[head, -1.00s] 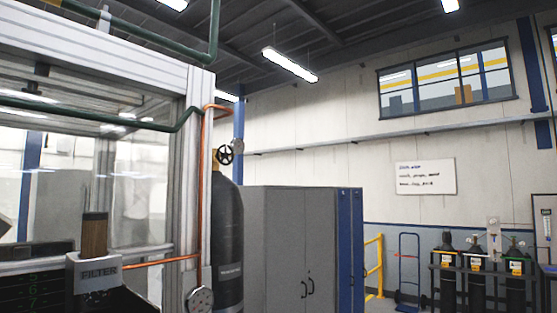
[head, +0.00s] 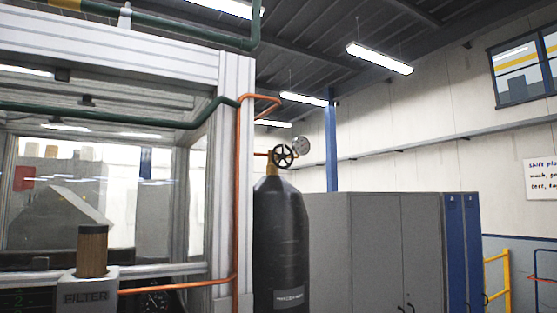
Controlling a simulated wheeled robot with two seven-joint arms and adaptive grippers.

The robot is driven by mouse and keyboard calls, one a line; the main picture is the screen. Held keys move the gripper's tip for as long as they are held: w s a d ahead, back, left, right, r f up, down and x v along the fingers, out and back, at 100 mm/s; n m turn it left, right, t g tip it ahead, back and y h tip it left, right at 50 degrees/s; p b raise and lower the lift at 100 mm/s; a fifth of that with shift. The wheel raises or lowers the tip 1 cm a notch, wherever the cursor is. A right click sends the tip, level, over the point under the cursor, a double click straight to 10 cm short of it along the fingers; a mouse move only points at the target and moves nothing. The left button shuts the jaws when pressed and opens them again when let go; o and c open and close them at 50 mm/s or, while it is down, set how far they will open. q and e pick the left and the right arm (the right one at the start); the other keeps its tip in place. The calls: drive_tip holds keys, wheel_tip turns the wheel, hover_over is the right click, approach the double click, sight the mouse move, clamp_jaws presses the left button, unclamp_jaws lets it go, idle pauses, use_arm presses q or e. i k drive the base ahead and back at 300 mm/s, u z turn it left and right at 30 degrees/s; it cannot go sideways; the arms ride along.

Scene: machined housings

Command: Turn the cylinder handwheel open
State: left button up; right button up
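The black spoked handwheel (head: 283,156) sits on the brass valve at the top of a tall dark gas cylinder (head: 281,235). A round gauge (head: 301,146) is just right of and behind the handwheel. The cylinder stands upright beside the white-framed enclosure, and its lower end is cut off by the picture's bottom edge. An orange hose (head: 240,200) runs along the frame post near the valve. Neither of my grippers shows in the head view, and nothing touches the handwheel.
The white-framed glazed enclosure (head: 232,75) fills the left, with a filter unit (head: 88,285) at its front. Grey cabinets (head: 370,245) stand right of the cylinder, then blue panels (head: 462,240) and a yellow rail (head: 497,275). A green pipe (head: 120,107) crosses the enclosure.

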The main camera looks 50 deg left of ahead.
sight(283, 155)
drive_tip(key=u, duration=0.65)
drive_tip(key=i, duration=0.85)
drive_tip(key=u, duration=0.75)
